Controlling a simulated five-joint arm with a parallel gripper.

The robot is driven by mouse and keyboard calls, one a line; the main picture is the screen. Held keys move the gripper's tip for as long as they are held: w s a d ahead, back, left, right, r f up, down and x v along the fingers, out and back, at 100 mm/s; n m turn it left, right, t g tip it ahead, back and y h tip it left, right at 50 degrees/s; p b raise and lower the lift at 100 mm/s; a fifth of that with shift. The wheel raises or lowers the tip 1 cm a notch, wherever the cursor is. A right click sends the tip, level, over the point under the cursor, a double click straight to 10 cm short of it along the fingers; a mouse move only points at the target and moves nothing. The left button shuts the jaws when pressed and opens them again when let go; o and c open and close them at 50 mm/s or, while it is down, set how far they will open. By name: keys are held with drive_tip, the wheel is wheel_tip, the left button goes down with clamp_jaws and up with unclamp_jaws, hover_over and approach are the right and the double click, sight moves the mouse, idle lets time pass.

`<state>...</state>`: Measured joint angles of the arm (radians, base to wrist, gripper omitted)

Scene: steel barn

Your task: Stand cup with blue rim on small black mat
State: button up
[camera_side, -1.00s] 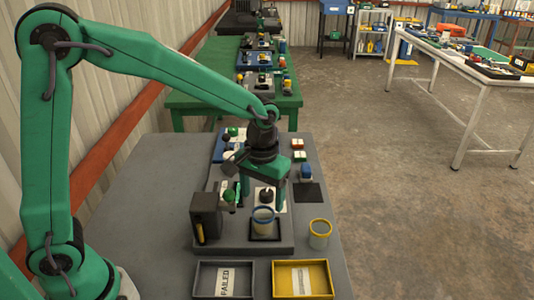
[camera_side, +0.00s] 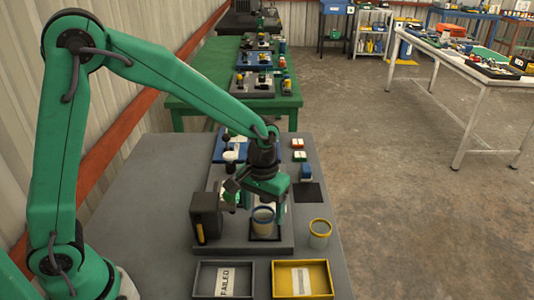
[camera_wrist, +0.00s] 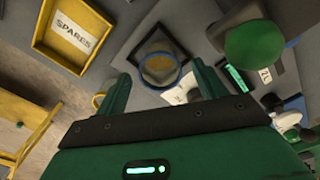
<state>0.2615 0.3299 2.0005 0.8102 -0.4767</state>
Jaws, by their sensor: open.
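The cup with blue rim (camera_side: 263,216) stands upright on a small black mat (camera_side: 265,238) on the grey board. In the wrist view the cup (camera_wrist: 160,69) is seen from above, over the dark mat (camera_wrist: 157,40). My gripper (camera_side: 264,205) is open and empty, just behind and above the cup. In the wrist view the cup shows beyond and between the fingertips of my gripper (camera_wrist: 163,78). I cannot tell whether a finger touches it. A second black mat (camera_side: 309,194) lies bare to the right of the board.
A yellow-rimmed cup (camera_side: 319,232) stands right of the board. A dark box-shaped holder (camera_side: 205,217) is left of the cup. A grey tray marked FAILED (camera_side: 205,279) and a yellow tray (camera_side: 281,279) lie in front. A green knob (camera_wrist: 254,48) is close by in the wrist view.

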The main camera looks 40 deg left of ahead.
sight(263, 219)
drive_tip(key=shift+f, duration=2.15)
drive_tip(key=shift+w, duration=0.1)
drive_tip(key=c, duration=1.1)
drive_tip(key=shift+c, duration=0.2)
drive_tip(key=shift+r, duration=0.1)
drive_tip(key=shift+r, duration=0.7)
drive_tip(key=r, duration=0.3)
drive_tip(key=shift+s+d+r, duration=0.1)
drive_tip(key=shift+s+d, duration=0.25)
drive_tip(key=s+d+r, duration=0.6)
drive_tip(key=s+d, duration=0.1)
drive_tip(key=shift+s+d+r, duration=0.15)
drive_tip(key=shift+s+d, duration=0.05)
drive_tip(key=shift+s, duration=0.15)
